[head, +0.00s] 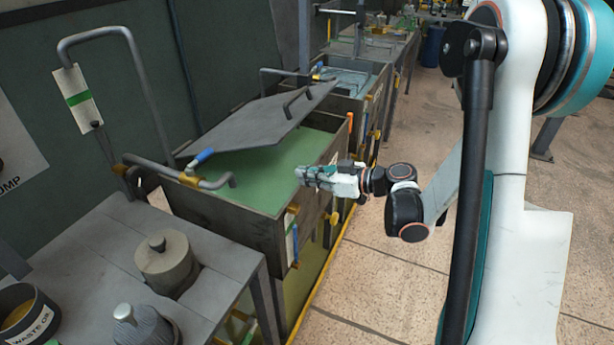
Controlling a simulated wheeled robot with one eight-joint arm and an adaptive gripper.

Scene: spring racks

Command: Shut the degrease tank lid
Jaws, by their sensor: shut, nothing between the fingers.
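The liquid shows below the lid's near edge. My gripper (299,173) is shut and empty at the tank's right side, near its rim and below the lid. It is apart from the lid. Whether it touches the rim cannot be told. I cannot read a name on this tank.
A pipe with a blue-handled valve (203,156) crosses the tank's near left corner. A grey table (213,258) in front holds lidded pots (166,262) and a waste oil container (24,313). Another tank (345,82) stands behind.

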